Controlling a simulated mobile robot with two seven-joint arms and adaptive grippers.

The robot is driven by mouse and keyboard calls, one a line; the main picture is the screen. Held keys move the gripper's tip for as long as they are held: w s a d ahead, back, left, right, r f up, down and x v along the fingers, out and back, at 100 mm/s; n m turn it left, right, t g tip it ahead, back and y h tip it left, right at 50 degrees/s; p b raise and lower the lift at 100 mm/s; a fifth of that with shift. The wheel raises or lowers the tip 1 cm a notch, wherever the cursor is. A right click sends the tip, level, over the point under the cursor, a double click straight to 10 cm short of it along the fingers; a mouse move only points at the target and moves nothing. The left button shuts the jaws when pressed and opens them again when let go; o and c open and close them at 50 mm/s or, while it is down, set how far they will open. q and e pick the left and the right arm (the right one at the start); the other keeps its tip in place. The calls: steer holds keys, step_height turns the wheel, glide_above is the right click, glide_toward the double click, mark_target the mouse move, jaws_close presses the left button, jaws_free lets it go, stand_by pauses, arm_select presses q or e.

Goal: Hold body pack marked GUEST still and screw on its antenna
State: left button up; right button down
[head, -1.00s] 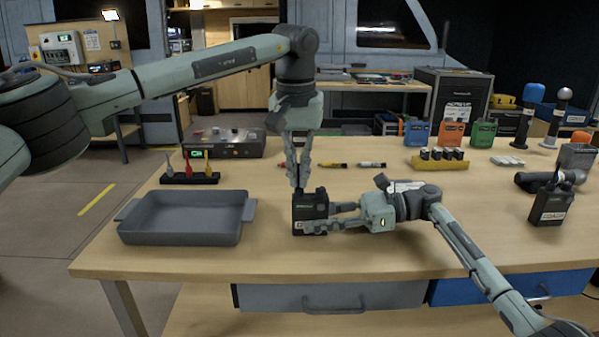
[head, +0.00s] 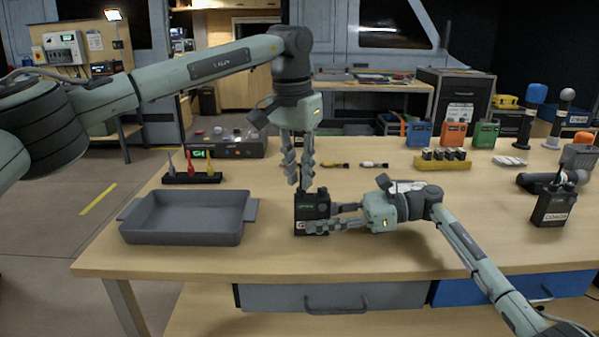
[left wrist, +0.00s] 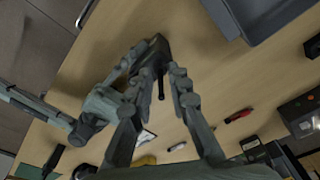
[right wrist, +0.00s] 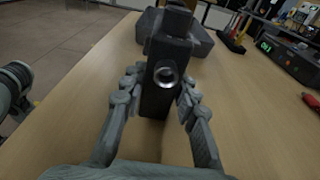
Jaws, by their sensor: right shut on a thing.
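A black body pack (head: 313,208) stands upright on the table right of the grey tray, with a small green display and a partly covered white label I cannot read. My right gripper (head: 328,217) is shut on its sides; the right wrist view shows the pack (right wrist: 166,100) between both fingers. My left gripper (head: 298,182) points down just above the pack. In the left wrist view its fingers (left wrist: 160,78) are spread, with the thin black antenna (left wrist: 161,86) between them and a gap on either side. The antenna appears to stand on the pack's top; its joint is hard to see.
A grey tray (head: 180,236) lies to the left, with a rack of coloured-tipped tools (head: 191,179) behind it. Markers (head: 335,165) and a yellow battery holder (head: 441,164) lie behind. A pack labelled COACH (head: 553,206) stands at right. The table front is clear.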

arm_select(q)
steer(key=n, duration=0.4)
steer(key=shift+d+y, duration=0.15)
steer(key=shift+y, duration=0.15)
steer(key=shift+n, duration=0.9)
steer(key=shift+d+n, duration=0.1)
steer(key=shift+n, duration=1.1)
steer(key=n, duration=0.4)
steer(key=shift+d+y, duration=0.1)
steer(key=shift+y, duration=0.3)
steer(key=shift+c, duration=0.3)
